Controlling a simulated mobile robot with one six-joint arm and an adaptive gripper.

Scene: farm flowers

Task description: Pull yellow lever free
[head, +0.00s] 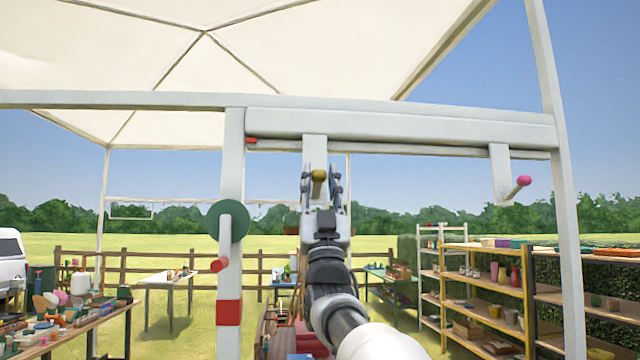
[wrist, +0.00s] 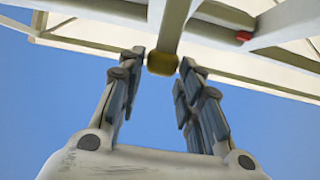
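The yellow lever knob (head: 319,175) sits at the lower end of a white hanging bar (head: 315,150) under the white crossbeam. In the wrist view the yellow knob (wrist: 162,63) lies just beyond my fingertips, at the foot of the bar. My gripper (head: 321,180) is raised in front of the lever, with its fingers apart on either side of the knob in the head view. In the wrist view my gripper (wrist: 160,75) is open, with a clear gap between its fingers. I cannot tell whether any finger touches the knob.
A pink-knobbed lever (head: 523,181) hangs at the right of the beam (head: 400,125). A green disc (head: 227,221) with a red-ended crank (head: 219,264) is on the left post. Shelves (head: 485,285) stand at right and a cluttered table (head: 70,325) at left.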

